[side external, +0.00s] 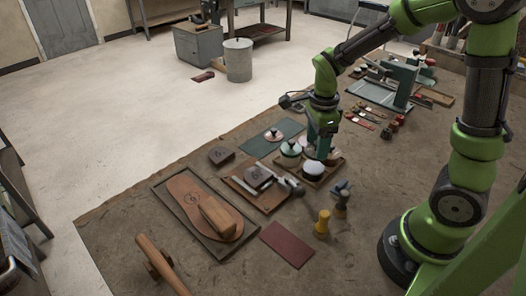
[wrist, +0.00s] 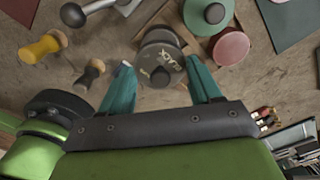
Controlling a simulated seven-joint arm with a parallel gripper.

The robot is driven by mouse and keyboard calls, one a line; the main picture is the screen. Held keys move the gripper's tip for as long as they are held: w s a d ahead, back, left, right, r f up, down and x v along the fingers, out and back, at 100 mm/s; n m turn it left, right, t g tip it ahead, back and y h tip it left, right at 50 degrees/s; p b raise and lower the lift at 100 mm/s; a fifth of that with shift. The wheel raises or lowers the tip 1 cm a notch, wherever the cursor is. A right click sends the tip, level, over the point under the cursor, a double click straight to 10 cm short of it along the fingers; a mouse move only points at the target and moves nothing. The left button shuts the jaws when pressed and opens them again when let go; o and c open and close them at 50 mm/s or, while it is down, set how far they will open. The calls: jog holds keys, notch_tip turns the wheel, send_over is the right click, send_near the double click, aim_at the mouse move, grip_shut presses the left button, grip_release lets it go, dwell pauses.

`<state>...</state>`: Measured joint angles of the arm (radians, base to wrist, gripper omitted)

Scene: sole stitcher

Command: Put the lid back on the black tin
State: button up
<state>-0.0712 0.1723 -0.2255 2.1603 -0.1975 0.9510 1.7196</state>
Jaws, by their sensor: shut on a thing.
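My gripper (wrist: 159,64) has its two teal fingers either side of a dark round lid (wrist: 164,59), and is shut on it. The lid has a small dark knob and lettering that seems to read BLACK. Another round rim shows just behind the lid, probably the black tin; I cannot tell whether the lid touches it. In the side view my gripper (side external: 320,155) points down among the tins on a wooden tray, and its fingers hide part of them. A pale round top (side external: 313,168) shows at the tray's front.
A green tin (wrist: 208,14) and a red tin (wrist: 231,47) stand close beside the lid. A green mat (side external: 262,144) with a knobbed round piece lies behind. A sole in a tray (side external: 208,215) lies left.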

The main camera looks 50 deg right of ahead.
aim_at(313, 167)
jog(key=shift+f, duration=2.6)
jog(key=shift+f, duration=0.15)
jog(key=o, duration=1.2)
jog(key=shift+r, duration=3.55)
grip_shut()
